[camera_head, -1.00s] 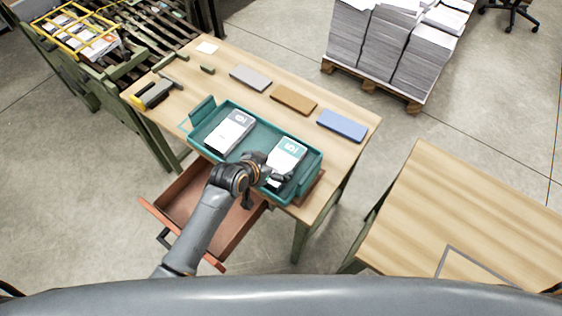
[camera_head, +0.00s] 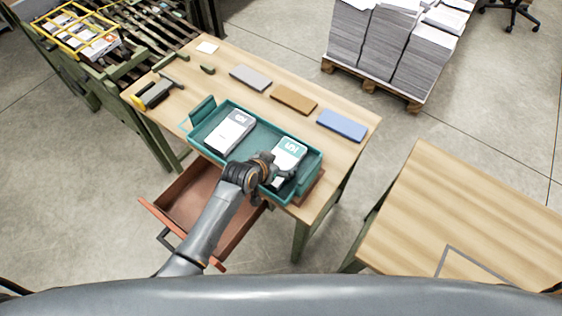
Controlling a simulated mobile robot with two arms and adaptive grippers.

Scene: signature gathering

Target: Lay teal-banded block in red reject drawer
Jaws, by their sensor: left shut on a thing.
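The teal-banded block (camera_head: 289,155) is white with a teal band at its far end. It is in the right half of the teal tray (camera_head: 314,168) on the wooden table. My left gripper (camera_head: 277,182) is at the block's near end, shut on it, with the fingers partly hidden by the wrist. I cannot tell whether the block is lifted off the tray floor. The red drawer (camera_head: 192,203) is pulled out below the table's near side and looks empty, with my left arm crossing above it. My right gripper is not in view.
A grey-banded block (camera_head: 230,131) lies in the tray's left half. Grey (camera_head: 250,77), brown (camera_head: 293,99) and blue (camera_head: 342,125) slabs lie behind the tray. A stapler-like tool (camera_head: 154,92) is at the table's left. Another table (camera_head: 470,215) stands at right.

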